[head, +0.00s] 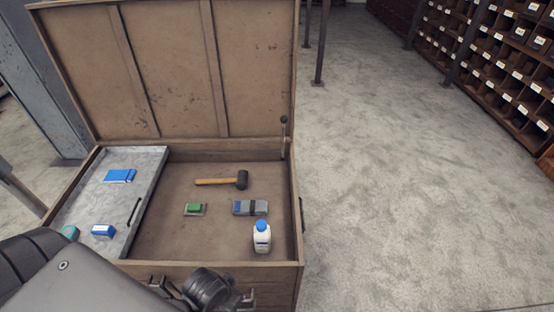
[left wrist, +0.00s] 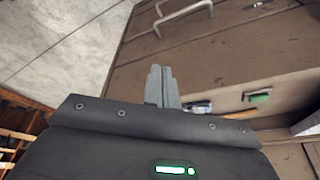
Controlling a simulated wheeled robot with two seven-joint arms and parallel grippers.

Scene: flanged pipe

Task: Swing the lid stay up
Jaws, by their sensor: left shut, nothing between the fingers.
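The lid stay (head: 284,138) is a thin metal rod with a dark knob at its top. It stands near upright at the chest's back right corner, beside the right edge of the raised lid (head: 170,70). I cannot tell whether it touches the lid. My left arm comes in from the lower left of the head view, near the chest's front, well away from the stay; its fingertips do not show clearly there. In the left wrist view my left gripper (left wrist: 160,87) has its fingers together and empty. The stay is not recognisable in that view. My right gripper is not in view.
The open wooden chest (head: 298,225) holds a mallet (head: 220,182), a green item (head: 194,209), a grey-blue box (head: 250,208) and a white bottle (head: 262,240). A grey tray (head: 85,185) with blue items fills its left side. Carpet right of the chest is clear.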

